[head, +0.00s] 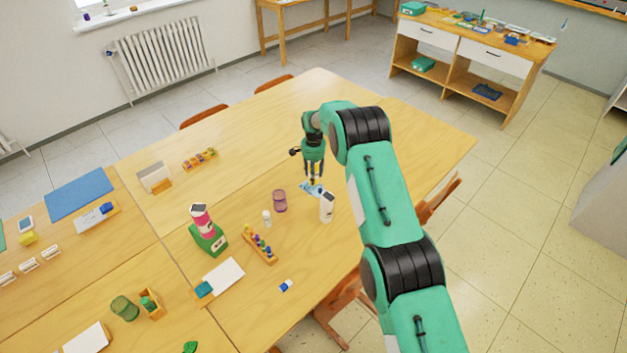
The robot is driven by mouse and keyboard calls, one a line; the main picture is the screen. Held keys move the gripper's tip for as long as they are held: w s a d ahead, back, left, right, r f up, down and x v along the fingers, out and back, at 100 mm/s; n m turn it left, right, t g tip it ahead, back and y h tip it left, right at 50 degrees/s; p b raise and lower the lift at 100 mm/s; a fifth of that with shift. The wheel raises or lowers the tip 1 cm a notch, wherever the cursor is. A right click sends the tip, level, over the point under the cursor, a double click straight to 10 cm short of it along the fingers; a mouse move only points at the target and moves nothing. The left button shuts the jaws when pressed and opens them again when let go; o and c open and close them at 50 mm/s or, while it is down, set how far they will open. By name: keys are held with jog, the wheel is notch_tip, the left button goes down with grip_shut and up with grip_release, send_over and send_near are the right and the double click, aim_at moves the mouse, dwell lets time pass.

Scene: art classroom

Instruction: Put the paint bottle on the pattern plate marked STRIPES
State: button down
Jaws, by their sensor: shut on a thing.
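My gripper (314,179) points down over the far half of the large wooden table. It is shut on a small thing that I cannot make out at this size. A flat light-blue patterned piece (307,188) lies just below the fingertips; I cannot read any marking on it. A white bottle-like container (327,208) with a dark top stands upright just in front and to the right of it. A small white bottle (267,217) stands further left. No label reading STRIPES can be made out.
A mauve cup (280,201) stands left of my gripper. A wooden rack of coloured pieces (261,246), a green box (209,239) with a pink item, and a small blue-capped item (286,286) are nearer. The table (408,145) is bare to the right.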

jog(key=shift+f, duration=1.6)
jog(key=shift+f, duration=0.1)
jog(key=c, duration=1)
grip_release()
notch_tip(320, 180, up, 12)
jog(key=shift+r, duration=0.1)
